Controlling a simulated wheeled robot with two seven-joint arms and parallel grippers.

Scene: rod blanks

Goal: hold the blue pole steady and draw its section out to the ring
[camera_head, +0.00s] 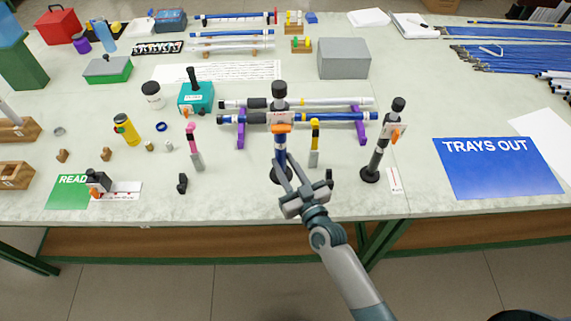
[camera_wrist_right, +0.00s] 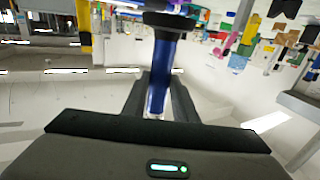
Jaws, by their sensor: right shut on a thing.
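An upright pole (camera_head: 280,158) stands at the middle of the table on a round black base, with a black top, a white label and an orange clamp. Its lower part is blue; in the right wrist view this blue tube (camera_wrist_right: 163,72) rises between the fingers, under a black collar. My right gripper (camera_head: 286,169) reaches in from the front and is shut on the blue pole low down. A long blue pole (camera_head: 345,117) lies level behind it across purple supports (camera_head: 359,128). Which mark is the task's ring, I cannot tell. My left gripper is not in view.
A black upright stand (camera_head: 378,155) with an orange knob is to the right. Pink-topped (camera_head: 195,150) and yellow-topped (camera_head: 314,145) tools stand close on either side. A small blue ring (camera_head: 161,127) lies at left. A blue mat (camera_head: 498,168) lies at right.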

